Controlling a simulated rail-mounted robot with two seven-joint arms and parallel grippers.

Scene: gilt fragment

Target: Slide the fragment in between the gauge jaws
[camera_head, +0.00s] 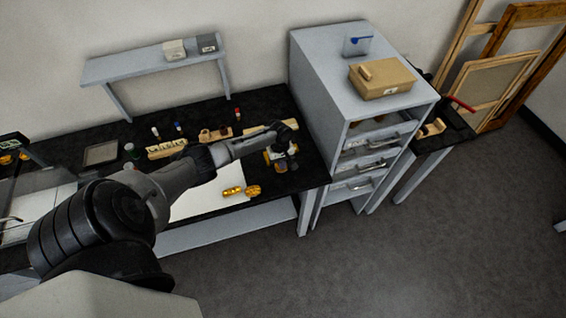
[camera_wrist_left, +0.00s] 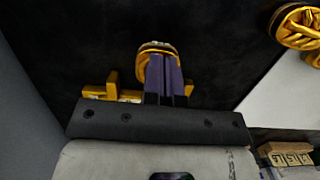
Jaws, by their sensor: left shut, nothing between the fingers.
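My left gripper (camera_head: 283,162) is over the dark bench near its right end, pointing down. In the left wrist view its two purplish fingers (camera_wrist_left: 165,78) are together with nothing between them. A gilt, rounded fragment (camera_wrist_left: 155,48) lies just beyond the fingertips, partly covered by them. Yellow parts that look like the gauge (camera_wrist_left: 112,92) show on both sides of the fingers, and their middle is hidden. I cannot tell whether the fragment is between the gauge jaws or touches the fingers. In the head view the arm hides much of this spot. My right gripper is not in view.
Other gilt pieces (camera_head: 252,191) lie by the white sheet (camera_head: 205,200), left of the gripper. Wooden blocks (camera_head: 167,148) and small bottles line the back of the bench. A grey drawer cabinet (camera_head: 325,75) with a cardboard box (camera_head: 382,78) stands close on the right.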

